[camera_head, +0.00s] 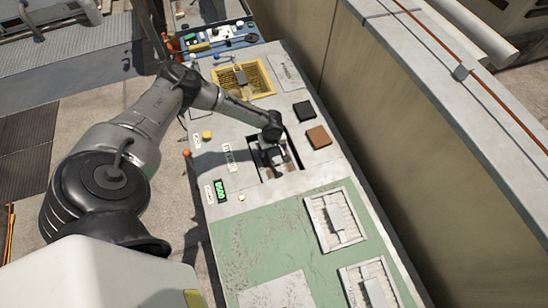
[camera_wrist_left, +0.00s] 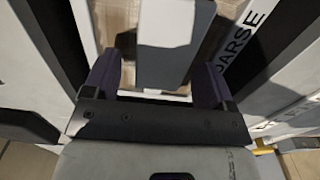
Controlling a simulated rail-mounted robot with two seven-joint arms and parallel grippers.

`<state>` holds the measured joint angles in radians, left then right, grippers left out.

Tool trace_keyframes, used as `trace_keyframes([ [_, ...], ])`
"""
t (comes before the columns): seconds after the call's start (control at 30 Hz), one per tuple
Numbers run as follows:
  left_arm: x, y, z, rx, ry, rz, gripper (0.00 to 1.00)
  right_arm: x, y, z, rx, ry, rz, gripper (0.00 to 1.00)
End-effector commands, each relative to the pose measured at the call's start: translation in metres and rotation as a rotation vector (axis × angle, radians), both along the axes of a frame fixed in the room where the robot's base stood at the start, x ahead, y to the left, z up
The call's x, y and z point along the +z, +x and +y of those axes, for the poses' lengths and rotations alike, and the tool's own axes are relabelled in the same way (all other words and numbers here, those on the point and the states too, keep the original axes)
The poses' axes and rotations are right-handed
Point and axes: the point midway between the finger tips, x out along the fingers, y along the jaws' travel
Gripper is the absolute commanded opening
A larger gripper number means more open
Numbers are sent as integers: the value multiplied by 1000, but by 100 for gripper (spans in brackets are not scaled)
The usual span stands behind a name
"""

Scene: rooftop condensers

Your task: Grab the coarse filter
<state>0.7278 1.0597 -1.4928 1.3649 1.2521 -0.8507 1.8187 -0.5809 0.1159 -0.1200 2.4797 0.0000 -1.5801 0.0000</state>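In the left wrist view, a label cut off by the finger and frame edge reads "ARSE", seemingly part of COARSE. It lies beside a dark opening. A grey block like a filter handle (camera_wrist_left: 172,45) stands between the fingers of my left gripper (camera_wrist_left: 157,85). The fingers are spread, with a clear gap to the block on the left; contact on the right is hard to tell. In the head view, my left gripper (camera_head: 273,158) is down at a dark-edged bay (camera_head: 257,172) in the bench and hides most of what is in it. My right gripper is not in view.
A yellow-framed filter (camera_head: 262,82) sits farther back on the bench. A black pad (camera_head: 300,110) and a brown pad (camera_head: 319,137) lie right of the bay. White-framed filters (camera_head: 322,226) lie on the green front area. A tall wall (camera_head: 400,110) runs along the right side.

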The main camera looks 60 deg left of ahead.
Motion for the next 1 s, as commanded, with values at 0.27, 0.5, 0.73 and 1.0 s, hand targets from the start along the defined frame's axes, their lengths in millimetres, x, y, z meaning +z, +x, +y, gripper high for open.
trace_keyframes([
  [0.27, 0, 0, 0, 0, 0, 0, 52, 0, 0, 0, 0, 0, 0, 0],
  [0.5, 0, 0, 0, 0, 0, 0, 29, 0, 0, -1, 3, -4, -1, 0],
  [0.73, 1, 0, 0, 1, 0, -1, 19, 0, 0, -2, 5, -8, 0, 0],
  [1.0, 19, 0, 1, 2, -1, -1, 19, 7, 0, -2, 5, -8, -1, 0],
])
